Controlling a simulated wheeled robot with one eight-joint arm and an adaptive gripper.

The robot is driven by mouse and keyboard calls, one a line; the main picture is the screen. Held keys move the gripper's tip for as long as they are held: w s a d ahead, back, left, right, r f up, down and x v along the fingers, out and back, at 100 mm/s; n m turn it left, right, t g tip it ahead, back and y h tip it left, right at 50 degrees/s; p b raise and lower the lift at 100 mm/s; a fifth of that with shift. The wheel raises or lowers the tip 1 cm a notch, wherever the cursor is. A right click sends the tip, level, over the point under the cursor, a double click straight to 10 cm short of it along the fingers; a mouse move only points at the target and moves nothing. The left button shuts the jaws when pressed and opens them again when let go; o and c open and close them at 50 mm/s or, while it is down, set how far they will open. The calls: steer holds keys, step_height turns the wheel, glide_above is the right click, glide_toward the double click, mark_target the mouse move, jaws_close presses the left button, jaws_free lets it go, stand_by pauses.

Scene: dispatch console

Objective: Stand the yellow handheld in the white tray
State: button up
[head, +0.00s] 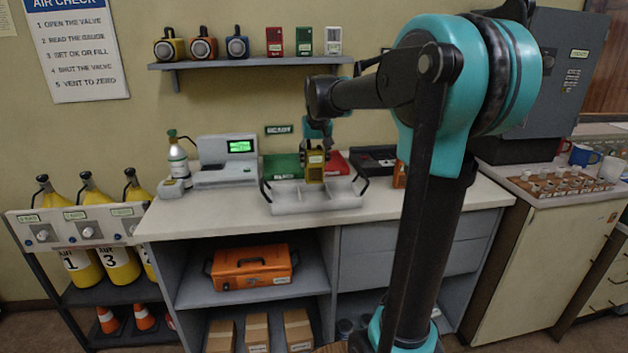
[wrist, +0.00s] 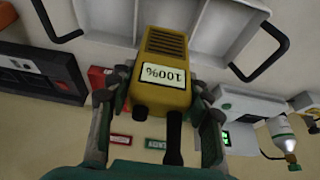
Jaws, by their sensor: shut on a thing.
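The yellow handheld (head: 315,166) is upright in my gripper (head: 316,152), above the white tray. In the wrist view the yellow handheld (wrist: 163,62) shows a speaker grille, a label reading 100% and a black antenna. My gripper (wrist: 158,100) is shut on it, one finger on each side. The white tray (head: 290,207) stands on the counter and has dark handles at both ends. In the wrist view the white tray (wrist: 215,30) lies beyond the handheld's lower end. I cannot tell whether the handheld touches the tray floor.
Green (head: 281,166) and red (head: 335,163) items stand behind the tray. A grey device with a green screen (head: 226,160) and a small bottle (head: 178,158) are to the left. A black unit (head: 374,160) and an orange item (head: 400,174) are to the right. The counter's front left is clear.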

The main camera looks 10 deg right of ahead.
mark_target(315, 178)
steer(key=shift+f, duration=3.55)
steer(key=o, duration=1.4)
steer(key=shift+f, duration=0.15)
steer(key=v, duration=1.2)
steer(key=s+d+f, duration=0.1)
steer(key=s+f, duration=0.7)
steer(key=f, duration=0.1)
steer(key=s+d+f, duration=0.1)
steer(key=s+f, duration=0.8)
steer(key=s+d+f, duration=0.2)
steer(key=s+f, duration=0.7)
steer(key=shift+f, duration=0.1)
